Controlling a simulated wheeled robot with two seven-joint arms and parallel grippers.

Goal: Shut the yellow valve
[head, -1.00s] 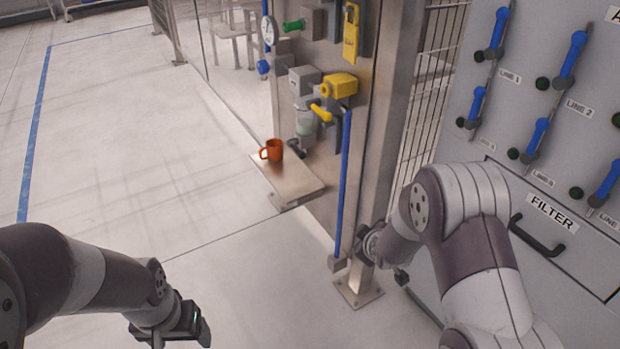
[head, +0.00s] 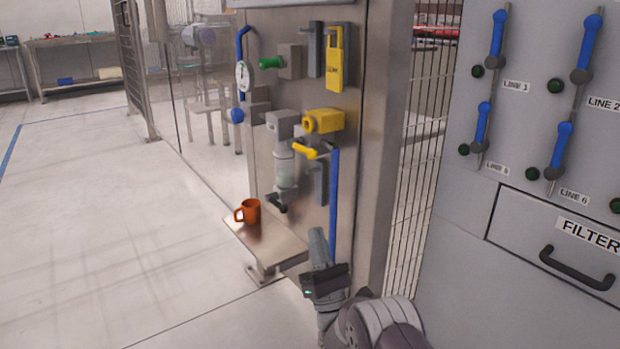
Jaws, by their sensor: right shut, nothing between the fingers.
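A yellow lever handle (head: 306,151) sits on the steel panel, pointing left and slightly up from the top of the blue pipe (head: 334,205). A yellow round-ended fitting (head: 324,121) is mounted just above it. I cannot tell for sure which of these is the valve. My right gripper (head: 318,240) is shut and empty, pointing up in front of the panel's lower part. My left gripper is out of view.
An orange mug (head: 250,211) stands on a small steel shelf (head: 270,240) left of my right gripper. A yellow tag (head: 335,62), a gauge (head: 242,76) and a green knob (head: 271,62) are on the panel. A grey cabinet with blue levers and a filter drawer (head: 560,255) stands right.

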